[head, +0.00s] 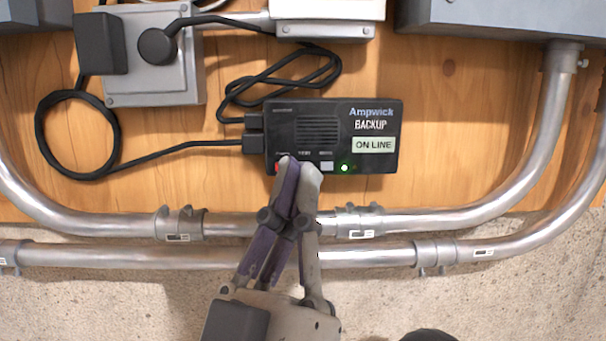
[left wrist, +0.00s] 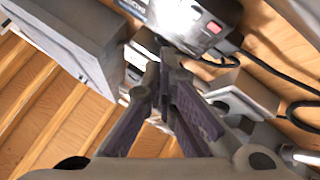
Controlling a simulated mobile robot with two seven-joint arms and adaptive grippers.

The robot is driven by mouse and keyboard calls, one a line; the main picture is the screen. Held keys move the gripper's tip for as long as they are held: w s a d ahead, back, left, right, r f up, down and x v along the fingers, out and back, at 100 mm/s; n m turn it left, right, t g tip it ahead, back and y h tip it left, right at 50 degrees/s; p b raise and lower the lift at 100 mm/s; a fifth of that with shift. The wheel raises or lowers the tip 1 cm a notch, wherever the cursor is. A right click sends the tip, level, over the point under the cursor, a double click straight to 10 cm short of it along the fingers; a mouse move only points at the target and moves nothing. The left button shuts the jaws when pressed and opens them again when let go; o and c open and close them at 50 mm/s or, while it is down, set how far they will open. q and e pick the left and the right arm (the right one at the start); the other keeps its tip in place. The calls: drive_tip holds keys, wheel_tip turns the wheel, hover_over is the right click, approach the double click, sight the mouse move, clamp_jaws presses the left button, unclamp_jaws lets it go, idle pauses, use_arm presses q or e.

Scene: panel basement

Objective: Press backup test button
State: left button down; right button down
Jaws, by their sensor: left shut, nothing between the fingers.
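The black backup unit (head: 385,145), labelled "Ampwick BACKUP", is mounted on the wooden panel in the head view. Its display label (head: 373,145) reads "ON LINE", and a green light (head: 344,168) glows below. A red button (head: 279,168) and a pale button (head: 326,166) show along its lower edge; the small labels above are unreadable. My left gripper (head: 298,170) is shut and empty. Its tips overlap the lower edge between these buttons and hide what lies there; I cannot tell whether they touch. The left wrist view shows the fingers (left wrist: 160,75) close up. My right gripper is not in view.
Metal conduits (head: 480,218) run across below the unit, behind my gripper. Black cables (head: 200,145) loop at the left. A grey junction box (head: 155,80) is upper left, and a larger grey box (head: 490,15) is upper right.

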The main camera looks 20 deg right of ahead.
sight(307, 135)
use_arm(q)
drive_tip(key=shift+w+d, duration=0.25)
drive_tip(key=shift+w, duration=0.7)
drive_tip(key=shift+w+d, duration=0.25)
drive_tip(key=shift+w, duration=0.65)
drive_tip(key=shift+w+d, duration=0.15)
drive_tip(key=shift+w, duration=0.2)
drive_tip(key=shift+w+d, duration=0.1)
drive_tip(key=shift+w, duration=0.25)
idle(0.6)
drive_tip(key=shift+s, duration=0.1)
drive_tip(key=shift+s+a+p, duration=0.25)
drive_tip(key=shift+s+p, duration=0.15)
drive_tip(key=shift+s, duration=0.2)
